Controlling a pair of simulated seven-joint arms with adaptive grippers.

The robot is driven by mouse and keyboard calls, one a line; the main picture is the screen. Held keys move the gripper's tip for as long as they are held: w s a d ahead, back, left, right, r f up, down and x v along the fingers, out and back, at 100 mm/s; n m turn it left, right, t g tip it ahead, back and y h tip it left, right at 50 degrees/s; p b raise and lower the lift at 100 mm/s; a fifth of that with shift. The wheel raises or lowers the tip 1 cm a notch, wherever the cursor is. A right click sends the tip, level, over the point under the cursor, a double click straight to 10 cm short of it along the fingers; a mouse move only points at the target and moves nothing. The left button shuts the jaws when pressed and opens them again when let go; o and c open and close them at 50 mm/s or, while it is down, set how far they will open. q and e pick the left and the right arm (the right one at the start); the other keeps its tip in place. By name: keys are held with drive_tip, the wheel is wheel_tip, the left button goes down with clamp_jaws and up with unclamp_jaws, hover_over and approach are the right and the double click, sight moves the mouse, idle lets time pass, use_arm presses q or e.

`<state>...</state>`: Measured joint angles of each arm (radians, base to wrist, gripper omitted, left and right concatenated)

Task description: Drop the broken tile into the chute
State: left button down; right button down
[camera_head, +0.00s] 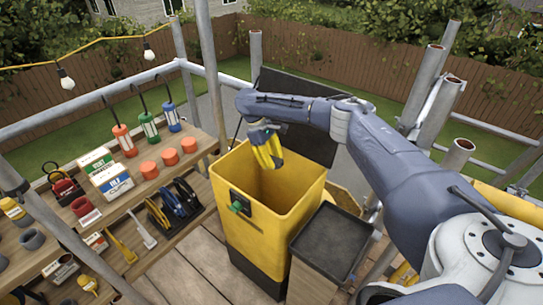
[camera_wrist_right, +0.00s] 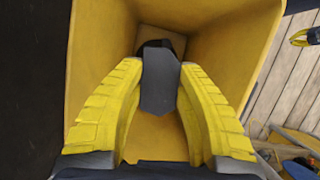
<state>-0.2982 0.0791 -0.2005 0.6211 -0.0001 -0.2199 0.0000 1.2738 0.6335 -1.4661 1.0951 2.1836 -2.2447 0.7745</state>
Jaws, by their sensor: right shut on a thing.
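The chute (camera_head: 262,232) is an upright yellow, square, open-topped bin with a green knob on its front. My right gripper (camera_head: 268,152) points down over its opening, with yellow fingers. In the right wrist view, the gripper (camera_wrist_right: 161,72) is shut on the broken tile (camera_wrist_right: 160,88), a small dark grey slab between the fingertips. The tile cannot be made out in the head view. My left gripper is not in view.
A dark-topped box (camera_head: 330,242) stands right of the chute, and a black panel (camera_head: 310,135) stands behind it. A wooden shelf (camera_head: 200,150) with tools, boxes and orange pots is at left. Metal scaffold poles (camera_head: 210,70) surround the plank floor.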

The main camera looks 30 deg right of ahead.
drive_tip(key=shift+f, duration=1.45)
drive_tip(key=c, duration=0.9)
unclamp_jaws()
drive_tip(key=v, duration=1.2)
drive_tip(key=shift+w+a+f, duration=0.1)
drive_tip(key=shift+a, duration=0.1)
